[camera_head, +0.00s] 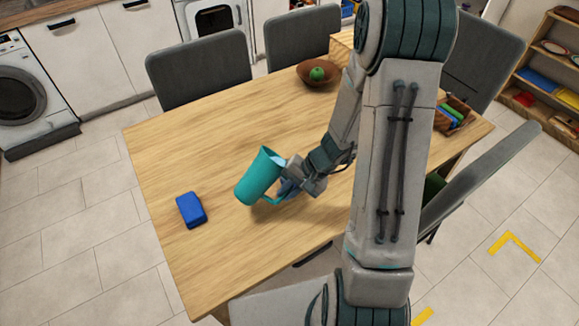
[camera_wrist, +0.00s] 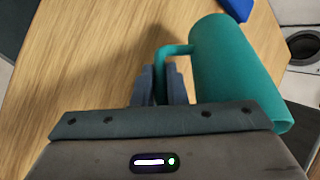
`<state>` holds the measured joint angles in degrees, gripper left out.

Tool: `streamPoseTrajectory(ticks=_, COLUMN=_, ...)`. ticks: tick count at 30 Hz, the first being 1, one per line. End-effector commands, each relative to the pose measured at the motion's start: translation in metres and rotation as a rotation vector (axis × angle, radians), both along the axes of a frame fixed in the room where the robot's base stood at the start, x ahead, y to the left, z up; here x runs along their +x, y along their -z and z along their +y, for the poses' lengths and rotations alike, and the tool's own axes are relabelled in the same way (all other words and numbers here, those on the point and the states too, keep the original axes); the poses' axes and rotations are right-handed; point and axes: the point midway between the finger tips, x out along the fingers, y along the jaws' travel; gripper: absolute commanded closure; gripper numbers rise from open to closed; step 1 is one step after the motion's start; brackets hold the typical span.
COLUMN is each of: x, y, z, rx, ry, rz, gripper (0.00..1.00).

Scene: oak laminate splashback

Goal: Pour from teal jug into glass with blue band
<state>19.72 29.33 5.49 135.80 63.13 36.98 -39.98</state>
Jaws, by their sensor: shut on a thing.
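The teal jug (camera_head: 255,180) is held over the wooden table, left of my arm. It leans, with its mouth to the upper right and a pale blue area showing inside the rim. My gripper (camera_head: 284,194) is shut on its handle. In the wrist view the fingers (camera_wrist: 162,84) close around the handle, and the jug's body (camera_wrist: 238,68) lies to their right. I cannot make out a glass with a blue band in either view; my arm and the jug hide part of the table.
A blue block (camera_head: 191,210) lies on the table (camera_head: 190,140) left of the jug. A brown bowl (camera_head: 318,85) with a green fruit stands at the back. A wooden box (camera_head: 463,107) of coloured things is at right. Grey chairs (camera_head: 200,70) surround the table. The table's left part is mostly clear.

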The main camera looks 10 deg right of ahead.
Motion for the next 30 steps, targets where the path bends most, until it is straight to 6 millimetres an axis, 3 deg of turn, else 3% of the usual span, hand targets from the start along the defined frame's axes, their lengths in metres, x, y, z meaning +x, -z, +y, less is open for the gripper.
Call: streamPoseTrajectory(ticks=30, x=0.0001, y=0.0036, z=0.0012, rx=0.068, ry=-0.009, rz=0.011, gripper=1.00)
